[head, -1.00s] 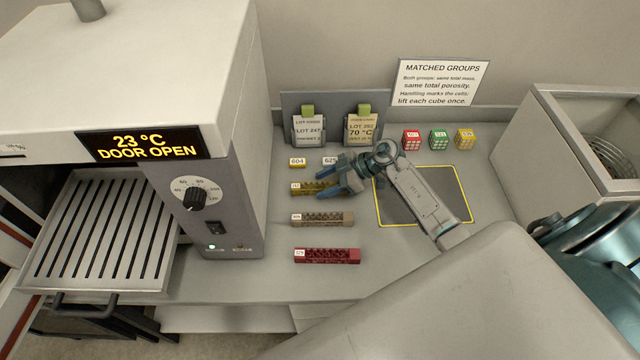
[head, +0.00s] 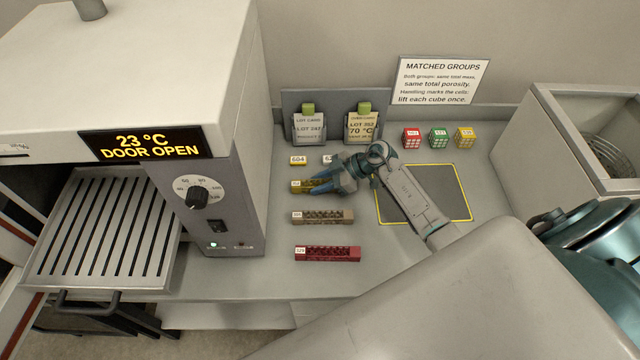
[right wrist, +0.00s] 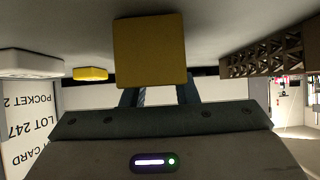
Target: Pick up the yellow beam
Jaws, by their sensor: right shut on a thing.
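The yellow beam (head: 308,186) lies crosswise on the bench, above the tan beam in the head view. Its left end with a white label shows; its right part is hidden by my right gripper (head: 341,182). My right gripper is shut on the yellow beam. In the right wrist view the beam's plain yellow end face (right wrist: 150,50) fills the top centre, in front of the fingers. I cannot tell whether the beam is clear of the bench. My left gripper is not in view.
A tan lattice beam (head: 323,217) and a red beam (head: 327,254) lie below it in the head view. Tags (head: 298,160) and two lot cards (head: 361,127) stand behind. An oven (head: 228,205) is left. A yellow-outlined grey pad (head: 450,190) and three small cubes (head: 439,138) are right.

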